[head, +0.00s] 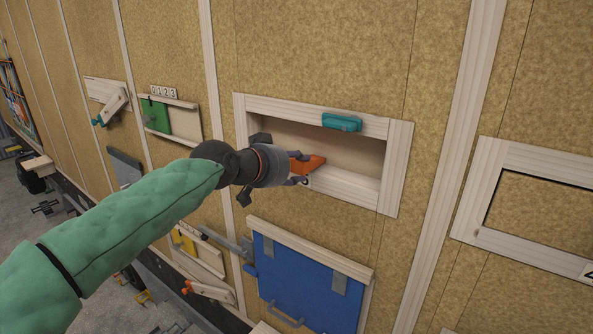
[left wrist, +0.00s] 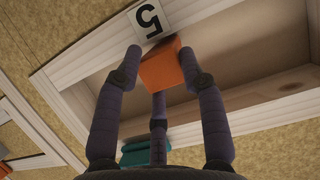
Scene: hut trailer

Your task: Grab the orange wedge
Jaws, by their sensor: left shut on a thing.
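The orange wedge (head: 309,164) is at the front opening of a wood-framed wall recess, near the lower ledge. My left gripper (head: 300,170) is shut on it, and my arm covers the recess's left part. In the left wrist view, the fingers of my left gripper (left wrist: 163,82) stand around the orange wedge (left wrist: 168,70), with one finger on each side and one below it in the picture. Whether the wedge touches the ledge is hard to tell. My right gripper is not in view.
A teal block (head: 342,122) sits on the recess's upper frame (head: 290,109). A blue panel (head: 300,281) is below the recess, a green panel (head: 156,117) to the left. Another wooden frame (head: 530,251) is at right. A tag marked 5 (left wrist: 149,18) shows in the wrist view.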

